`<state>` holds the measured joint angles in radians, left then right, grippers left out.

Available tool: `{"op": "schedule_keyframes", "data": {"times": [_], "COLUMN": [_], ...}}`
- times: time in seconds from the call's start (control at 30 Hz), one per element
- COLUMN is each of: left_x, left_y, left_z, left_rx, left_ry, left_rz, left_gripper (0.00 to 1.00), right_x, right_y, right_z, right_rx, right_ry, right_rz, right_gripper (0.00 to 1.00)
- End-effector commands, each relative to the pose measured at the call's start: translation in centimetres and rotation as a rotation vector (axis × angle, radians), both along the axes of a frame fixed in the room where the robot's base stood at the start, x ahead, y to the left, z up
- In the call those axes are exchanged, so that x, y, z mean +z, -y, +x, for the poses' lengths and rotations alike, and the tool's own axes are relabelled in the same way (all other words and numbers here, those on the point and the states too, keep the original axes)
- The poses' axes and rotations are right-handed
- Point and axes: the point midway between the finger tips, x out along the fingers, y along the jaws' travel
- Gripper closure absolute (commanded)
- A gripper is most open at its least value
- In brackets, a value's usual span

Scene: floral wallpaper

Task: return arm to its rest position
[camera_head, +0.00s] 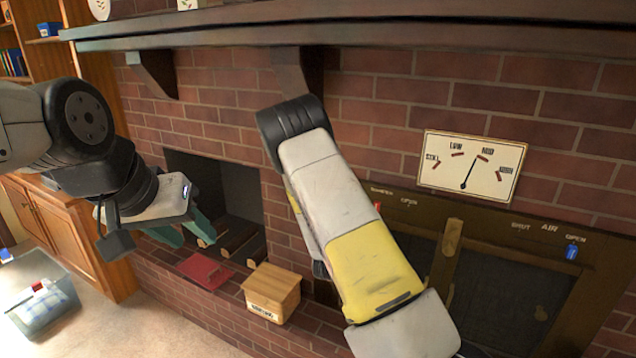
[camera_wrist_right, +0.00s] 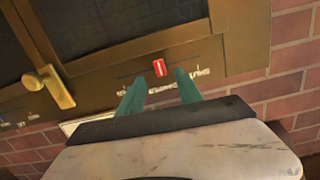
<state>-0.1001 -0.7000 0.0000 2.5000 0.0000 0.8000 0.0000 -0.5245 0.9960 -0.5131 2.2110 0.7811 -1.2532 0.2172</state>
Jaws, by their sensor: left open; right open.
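My left gripper (camera_head: 184,230) is at the left of the head view, its teal fingers apart and empty in front of the dark firewood opening. My right arm (camera_head: 350,220), white and yellow, crosses the middle of the head view and hides its own gripper there. In the right wrist view my right gripper (camera_wrist_right: 159,84) is open with nothing held. A red slider knob (camera_wrist_right: 159,68) on the brass stove frame shows just past and between its fingertips, apart from both fingers as far as I can tell. The knob also shows in the head view (camera_head: 378,207), beside my right arm.
The wooden mantel shelf (camera_head: 330,30) and its brackets overhang both arms. A gauge (camera_head: 472,172), a latch handle (camera_head: 447,260) and a blue knob (camera_head: 572,250) are at the right. A wooden box (camera_head: 272,291) and red book-like object (camera_head: 205,271) sit on the brick ledge.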

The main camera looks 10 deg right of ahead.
Motion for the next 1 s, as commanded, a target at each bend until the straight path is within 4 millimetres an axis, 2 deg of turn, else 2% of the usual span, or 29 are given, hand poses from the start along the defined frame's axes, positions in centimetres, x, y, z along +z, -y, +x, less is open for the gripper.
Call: {"op": "schedule_keyframes", "data": {"times": [0.13,0.27,0.47,0.67,0.8,0.87,1.0], "left_x": [0.0,0.0,0.0,0.0,0.0,0.0,0.0], "left_y": [0.0,0.0,0.0,0.0,0.0,0.0,0.0], "left_z": [0.0,0.0,0.0,0.0,0.0,0.0,0.0], "left_rx": [0.000,0.000,0.000,0.000,0.000,0.000,0.000], "left_ry": [0.000,0.000,0.000,0.000,0.000,0.000,0.000], "left_rz": [0.000,0.000,0.000,0.000,0.000,0.000,0.000], "left_gripper": [0.58,0.58,0.58,0.58,0.58,0.58,0.58], "right_x": [1.4,3.3,8.3,14.6,18.4,19.8,22.0], "right_y": [-1.0,-3.3,-7.4,-10.7,-12.1,-12.3,-12.1], "right_z": [0.3,-0.1,-2.8,-8.2,-13.6,-16.3,-22.8], "right_rx": [0.020,0.091,0.260,0.462,0.594,0.642,0.723], "right_ry": [-0.094,-0.196,-0.337,-0.468,-0.561,-0.603,-0.702], "right_rz": [0.212,0.388,0.576,0.646,0.622,0.596,0.507], "right_gripper": [0.58,0.58,0.58,0.58,0.58,0.58,0.58]}}
